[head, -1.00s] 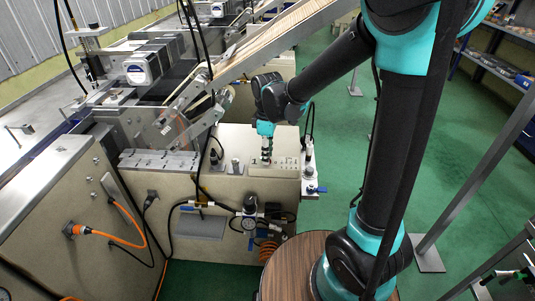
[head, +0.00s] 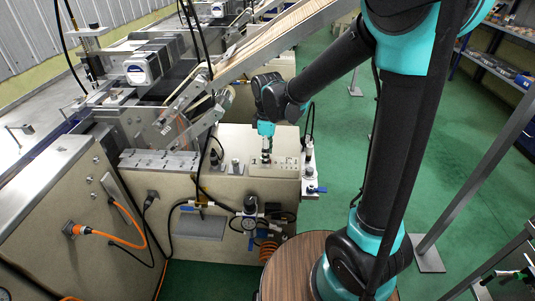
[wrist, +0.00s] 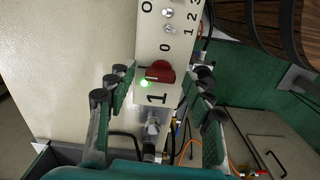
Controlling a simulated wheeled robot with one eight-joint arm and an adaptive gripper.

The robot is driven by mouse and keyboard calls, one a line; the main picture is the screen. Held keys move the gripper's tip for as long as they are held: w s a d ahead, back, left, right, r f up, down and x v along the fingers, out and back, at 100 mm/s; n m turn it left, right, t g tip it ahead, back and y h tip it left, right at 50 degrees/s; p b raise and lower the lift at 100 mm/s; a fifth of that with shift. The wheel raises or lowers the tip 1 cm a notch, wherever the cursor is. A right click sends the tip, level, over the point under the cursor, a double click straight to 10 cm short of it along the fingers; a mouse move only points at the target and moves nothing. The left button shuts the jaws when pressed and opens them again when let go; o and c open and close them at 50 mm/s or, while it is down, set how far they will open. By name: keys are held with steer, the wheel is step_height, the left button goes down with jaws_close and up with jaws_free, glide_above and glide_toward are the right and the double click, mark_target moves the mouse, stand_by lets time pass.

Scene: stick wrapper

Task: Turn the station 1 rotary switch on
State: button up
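The rotary switch (wrist: 160,72) is a red knob on a pale panel in the wrist view, lying roughly across the panel, with a "0" on one side and a "1" on the other. A green lamp (wrist: 144,83) glows beside it. My gripper (wrist: 158,82) is open, with one finger on each side of the knob and visible gaps to it. In the head view my gripper (head: 266,150) points down over the control panel (head: 288,172) on the station's corner. The knob is mostly hidden there.
Smaller silver switches (wrist: 168,14) sit farther along the panel. A metal fitting (wrist: 153,125) with a black cable is near the "1" end. In the head view a valve with a blue handle (head: 316,189) stands right of the panel, and an inclined conveyor (head: 270,45) rises behind.

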step_height(320, 180, up, 12)
stand_by(0.8)
steer(key=shift+d, duration=0.1)
steer(key=s+d+f+m+t, duration=0.2)
steer(key=s+d+f+m, duration=0.3)
steer(key=d, duration=0.5)
steer(key=s+d+f+m+t, duration=0.2)
steer(key=s+d+f+m, duration=0.4)
steer(key=d+f+m, duration=0.4)
steer(key=shift+s+d+m, duration=0.3)
steer(key=shift+d+m, duration=0.4)
steer(key=shift+m, duration=0.2)
